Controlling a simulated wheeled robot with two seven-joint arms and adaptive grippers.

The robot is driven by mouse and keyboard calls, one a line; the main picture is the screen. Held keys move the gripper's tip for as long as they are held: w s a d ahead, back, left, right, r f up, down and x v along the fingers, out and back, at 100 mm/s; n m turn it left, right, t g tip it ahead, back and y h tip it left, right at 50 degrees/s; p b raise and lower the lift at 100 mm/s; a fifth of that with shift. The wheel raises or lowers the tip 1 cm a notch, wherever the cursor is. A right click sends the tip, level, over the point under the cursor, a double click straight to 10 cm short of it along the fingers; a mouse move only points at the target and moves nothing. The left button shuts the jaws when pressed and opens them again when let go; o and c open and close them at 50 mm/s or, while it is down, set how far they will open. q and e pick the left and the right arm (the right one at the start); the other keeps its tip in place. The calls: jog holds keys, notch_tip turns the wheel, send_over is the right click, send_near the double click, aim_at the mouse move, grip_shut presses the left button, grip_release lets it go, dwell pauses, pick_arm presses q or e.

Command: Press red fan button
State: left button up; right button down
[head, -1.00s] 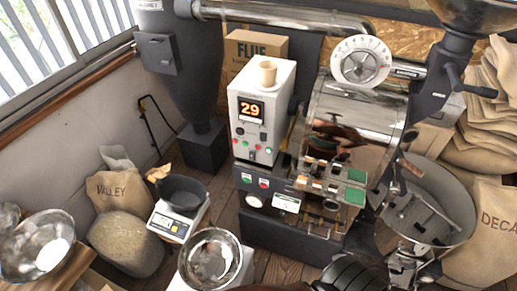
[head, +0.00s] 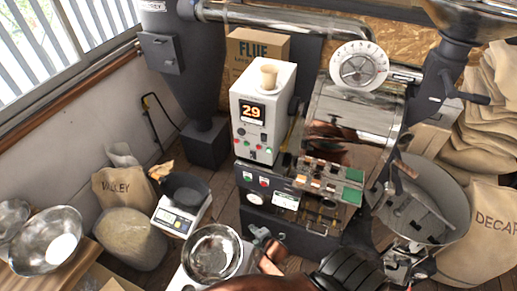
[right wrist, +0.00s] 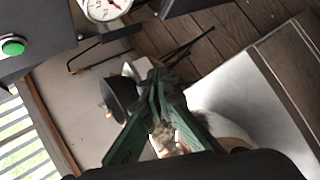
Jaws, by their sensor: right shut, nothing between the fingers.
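A red button (head: 263,183) sits beside a green button (head: 247,176) on the dark front panel of the roaster, under the white control box (head: 256,92). The labels are too small to read, so I cannot tell which one is for the fan. A green button (right wrist: 13,47) shows at the left edge in the right wrist view. My left gripper is out of view.
The control box shows 29 and has several small buttons. A gauge (head: 253,198) is under the red and green buttons. A steel bowl (head: 212,252) and a scale (head: 175,221) with a black pan stand to the left. A cooling drum (head: 455,205) is at right.

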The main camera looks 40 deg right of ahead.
aim_at(259, 147)
jog(key=w+d+r+n+t+h+p, duration=0.1)
jog(key=w+d+r+n, duration=0.1)
jog(key=r, duration=0.9)
jog(key=w+d+r+n+t+h+p, duration=0.1)
jog(key=w+r+n, duration=0.3)
jog(key=r, duration=0.7)
jog(key=w+d+r+n+t+h+p, duration=0.1)
jog(key=w+d+r+n+t, duration=0.1)
jog(key=r, duration=1)
jog(key=shift+w+d+n+t, duration=0.4)
jog(key=shift+d+n+t, duration=0.1)
jog(key=shift+d+t, duration=0.2)
jog(key=w+d+b, duration=0.1)
jog(key=w+d, duration=0.3)
jog(key=d, duration=0.3)
jog(key=shift+d, duration=0.4)
jog(key=shift+w+d, duration=0.1)
jog(key=shift+w+d, duration=0.15)
jog(key=shift+d, duration=0.1)
